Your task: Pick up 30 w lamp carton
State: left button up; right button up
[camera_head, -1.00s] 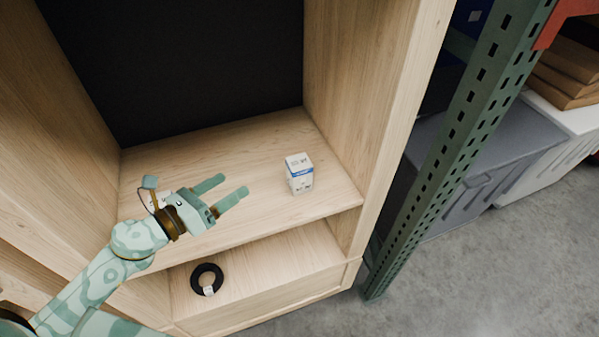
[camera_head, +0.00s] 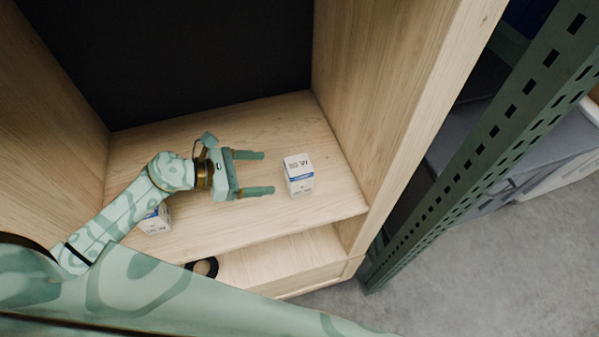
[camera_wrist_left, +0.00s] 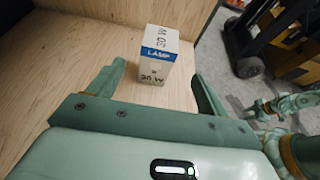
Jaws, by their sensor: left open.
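The 30 w lamp carton (camera_head: 299,175) is a small white box with a blue band. It stands upright on the wooden shelf, toward the right side wall. The left gripper also shows in the left wrist view (camera_wrist_left: 160,80).
A second white and blue carton (camera_head: 157,220) stands on the shelf, partly hidden behind my left arm. A black ring (camera_head: 206,267) lies on the lower shelf, partly covered by my arm. The cabinet's right wall (camera_head: 385,80) rises close beside the lamp carton. A green perforated post (camera_head: 470,150) stands outside.

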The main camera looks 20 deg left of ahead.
aim_at(287, 171)
pick_arm(q)
jog(key=x, duration=0.5)
jog(key=shift+w+b, duration=0.1)
jog(key=shift+b, duration=0.2)
jog(key=shift+w+d+f, duration=0.1)
jog(key=shift+w+d, duration=0.05)
jog(key=shift+w+d+f, duration=0.1)
jog(key=shift+w+d, duration=0.1)
jog(key=shift+d, duration=0.05)
jog(key=b+x, duration=0.1)
jog(key=x, duration=0.3)
jog(key=shift+w+d+f, duration=0.15)
pick_arm(e)
jog(key=shift+w+f, duration=0.25)
jog(key=shift+f, duration=0.3)
jog(key=shift+w+f, duration=0.2)
jog(key=shift+f, duration=0.3)
pick_arm(q)
jog(key=c, duration=1.1)
pick_arm(e)
jog(key=shift+s, duration=0.1)
